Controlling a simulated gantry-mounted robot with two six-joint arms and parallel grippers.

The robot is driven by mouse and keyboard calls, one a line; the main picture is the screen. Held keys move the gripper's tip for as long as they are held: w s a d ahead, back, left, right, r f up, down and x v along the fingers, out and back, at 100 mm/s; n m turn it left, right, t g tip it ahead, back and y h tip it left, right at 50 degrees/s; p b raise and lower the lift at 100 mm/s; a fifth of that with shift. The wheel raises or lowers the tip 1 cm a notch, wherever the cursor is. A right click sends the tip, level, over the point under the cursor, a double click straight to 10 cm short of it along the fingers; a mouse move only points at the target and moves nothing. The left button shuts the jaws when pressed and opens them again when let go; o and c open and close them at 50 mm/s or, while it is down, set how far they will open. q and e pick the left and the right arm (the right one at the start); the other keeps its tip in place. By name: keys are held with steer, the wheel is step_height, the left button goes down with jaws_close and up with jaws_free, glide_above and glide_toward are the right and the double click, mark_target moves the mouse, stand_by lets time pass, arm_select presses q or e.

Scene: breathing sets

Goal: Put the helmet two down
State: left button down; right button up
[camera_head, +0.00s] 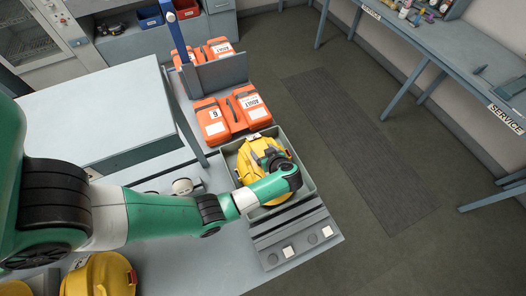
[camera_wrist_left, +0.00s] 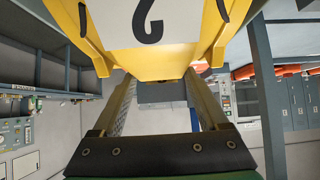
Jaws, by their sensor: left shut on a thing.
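A yellow helmet (camera_head: 250,160) is in or just above a grey open tray (camera_head: 312,186) on the bench in the head view; I cannot tell whether it touches the tray floor. In the left wrist view the helmet (camera_wrist_left: 185,62) fills the top middle, with a white label bearing an upside-down 2. My left gripper (camera_head: 272,160) is over the tray and shut on this helmet. Its two fingers (camera_wrist_left: 157,85) reach up to the helmet's edge on both sides. The arm hides part of the helmet and tray. My right gripper is not in view.
Orange cases (camera_head: 249,103) stand behind the tray. A grey panel with white squares (camera_head: 288,250) lies in front of it. Another yellow helmet (camera_head: 100,275) is at the lower left. A service bench (camera_head: 440,50) stands across the aisle; the floor (camera_head: 345,130) between is clear.

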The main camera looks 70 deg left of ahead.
arm_select(q)
steer(key=shift+f, duration=0.1)
jaws_free()
steer(key=shift+d+r, duration=0.2)
steer(key=shift+r, duration=0.15)
steer(key=p+v, duration=0.2)
steer(key=v, duration=0.9)
steer(key=shift+d, duration=0.25)
steer(key=shift+r, duration=0.1)
